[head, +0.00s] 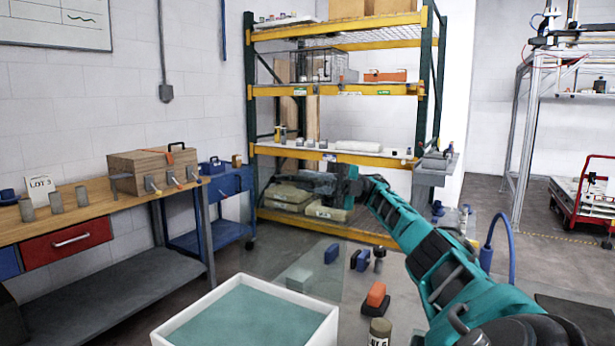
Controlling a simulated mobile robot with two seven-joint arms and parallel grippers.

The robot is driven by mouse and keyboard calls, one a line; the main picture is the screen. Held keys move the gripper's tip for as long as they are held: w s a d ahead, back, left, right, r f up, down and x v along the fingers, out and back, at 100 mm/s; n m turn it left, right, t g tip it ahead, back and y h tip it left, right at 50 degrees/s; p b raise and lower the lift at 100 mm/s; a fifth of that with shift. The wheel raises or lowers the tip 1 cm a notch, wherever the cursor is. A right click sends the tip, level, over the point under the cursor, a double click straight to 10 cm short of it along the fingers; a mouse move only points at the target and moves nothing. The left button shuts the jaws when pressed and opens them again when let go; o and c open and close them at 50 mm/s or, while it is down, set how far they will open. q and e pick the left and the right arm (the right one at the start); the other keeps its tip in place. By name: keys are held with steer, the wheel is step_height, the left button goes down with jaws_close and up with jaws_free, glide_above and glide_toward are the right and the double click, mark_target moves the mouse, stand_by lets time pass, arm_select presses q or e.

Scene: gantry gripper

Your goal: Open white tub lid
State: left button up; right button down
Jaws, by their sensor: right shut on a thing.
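The white tub (327,322) stands at the bottom centre, its rim cut off by the lower picture edge. Inside its rim is a flat teal surface (245,318). A faint see-through area (300,281) shows behind the tub's far rim; I cannot tell whether it is a raised lid. My right arm reaches in from the lower right. My right gripper (318,184) is beyond and above the tub, in front of the shelf, its dark jaws pointing left. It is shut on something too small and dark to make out. My left gripper is out of view.
Right of the tub are an orange and dark block (376,297), a labelled jar (380,332) and small blue blocks (361,260). A yellow and green shelf rack (345,157) stands behind. A wooden workbench (100,208) is at the left.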

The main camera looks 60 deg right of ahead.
stand_by(0.4)
steer(key=c, duration=1.1)
jaws_free()
steer(key=shift+d, duration=0.1)
